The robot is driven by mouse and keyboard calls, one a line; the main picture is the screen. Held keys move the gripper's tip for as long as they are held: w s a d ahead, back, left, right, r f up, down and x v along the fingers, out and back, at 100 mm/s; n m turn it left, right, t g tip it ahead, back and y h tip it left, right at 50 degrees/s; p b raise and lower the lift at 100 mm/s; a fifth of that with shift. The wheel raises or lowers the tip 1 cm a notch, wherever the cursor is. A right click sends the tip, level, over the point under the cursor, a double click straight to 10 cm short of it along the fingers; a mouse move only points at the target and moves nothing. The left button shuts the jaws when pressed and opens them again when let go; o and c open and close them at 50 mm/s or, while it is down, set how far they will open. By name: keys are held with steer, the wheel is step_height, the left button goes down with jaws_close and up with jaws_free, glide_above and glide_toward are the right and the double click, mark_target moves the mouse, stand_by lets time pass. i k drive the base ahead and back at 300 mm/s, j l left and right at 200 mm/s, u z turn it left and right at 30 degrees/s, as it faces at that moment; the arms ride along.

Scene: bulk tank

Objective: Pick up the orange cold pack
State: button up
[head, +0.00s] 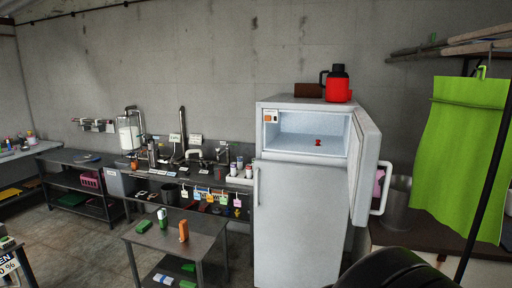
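An upright orange block (184,231), which looks like the orange cold pack, stands on the small dark table (205,224) left of the fridge. It is small in view, so its details cannot be made out. The fridge (290,215) has its upper freezer door (365,170) open to the right. A small red object (318,142) sits inside the freezer compartment. A label with an orange patch (270,117) shows at the compartment's upper left. My gripper is not in view.
A green item (144,226) and a white-and-green bottle (163,218) stand by the orange block. A cluttered bench (150,178) runs behind. A red jug (338,86) tops the fridge. A green apron (462,150) hangs at right. Floor (90,245) left of the small table is clear.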

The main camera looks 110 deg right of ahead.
mark_target(183, 226)
steer(key=u, duration=0.4)
steer(key=k+l+u, duration=0.1)
steer(key=u, duration=0.3)
steer(key=l+u, duration=0.1)
steer(key=u, duration=0.3)
steer(key=k+u, duration=0.1)
steer(key=u, duration=0.3)
steer(key=k+z, duration=0.35)
steer(key=k+l+z, duration=0.25)
steer(key=k+z, duration=0.15)
steer(key=k+j+z, duration=0.25)
steer(key=z, duration=0.2)
steer(key=k+j+z, duration=0.15)
steer(key=k+z, duration=0.55)
steer(key=z, duration=0.2)
steer(key=k+z, duration=0.45)
steer(key=k+l+z, duration=0.2)
steer(key=z, duration=0.25)
steer(key=k+z, duration=0.1)
steer(key=z, duration=0.35)
steer(key=k+z, duration=0.1)
steer(key=z, duration=0.4)
steer(key=l+z, duration=0.15)
steer(key=z, duration=0.3)
steer(key=k+l+z, duration=0.1)
steer(key=z, duration=0.4)
